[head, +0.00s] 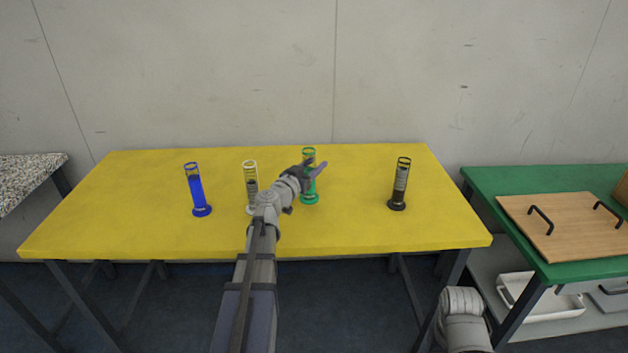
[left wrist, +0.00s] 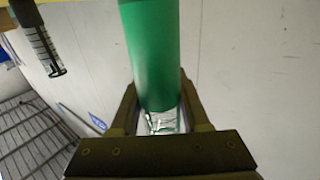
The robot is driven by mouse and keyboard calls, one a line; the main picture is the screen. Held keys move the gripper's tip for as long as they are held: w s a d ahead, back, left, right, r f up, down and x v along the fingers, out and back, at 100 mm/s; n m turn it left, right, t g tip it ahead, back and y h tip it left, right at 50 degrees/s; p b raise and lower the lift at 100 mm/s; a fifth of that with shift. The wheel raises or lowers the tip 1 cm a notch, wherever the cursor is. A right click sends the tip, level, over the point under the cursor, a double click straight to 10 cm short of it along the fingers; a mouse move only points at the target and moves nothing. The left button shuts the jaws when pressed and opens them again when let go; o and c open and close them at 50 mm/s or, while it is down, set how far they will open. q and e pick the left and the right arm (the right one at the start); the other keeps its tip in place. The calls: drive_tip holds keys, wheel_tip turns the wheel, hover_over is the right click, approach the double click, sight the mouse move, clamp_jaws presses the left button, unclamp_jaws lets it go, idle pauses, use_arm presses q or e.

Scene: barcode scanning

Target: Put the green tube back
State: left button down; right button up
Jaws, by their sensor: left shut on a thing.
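The green tube (head: 309,197) is upright at the middle of the yellow table, with a round green base and green rings at its top. My left gripper (head: 314,167) reaches over it from the front and is shut on its upper body. In the left wrist view the green tube (left wrist: 153,60) is between the two fingers of my left gripper (left wrist: 160,105), with its clear ringed end at the bottom of the picture. My arm hides part of the tube. I cannot tell whether its base touches the table. My right gripper is not in view.
The yellow table (head: 130,225) also holds a blue tube (head: 196,190), a white tube (head: 250,170) close left of the green one, and a black tube (head: 400,185) to the right. Open tabletop lies between the green and black tubes. A green table (head: 490,178) stands at right.

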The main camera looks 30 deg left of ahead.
use_arm(q)
drive_tip(key=shift+f+b, duration=1.65)
drive_tip(key=shift+f, duration=0.15)
drive_tip(key=shift+f, duration=0.2)
drive_tip(key=shift+c, duration=1.9)
unclamp_jaws()
drive_tip(key=shift+r, duration=0.1)
drive_tip(key=shift+r, duration=0.15)
drive_tip(key=s, duration=1.2)
drive_tip(key=shift+a, duration=0.25)
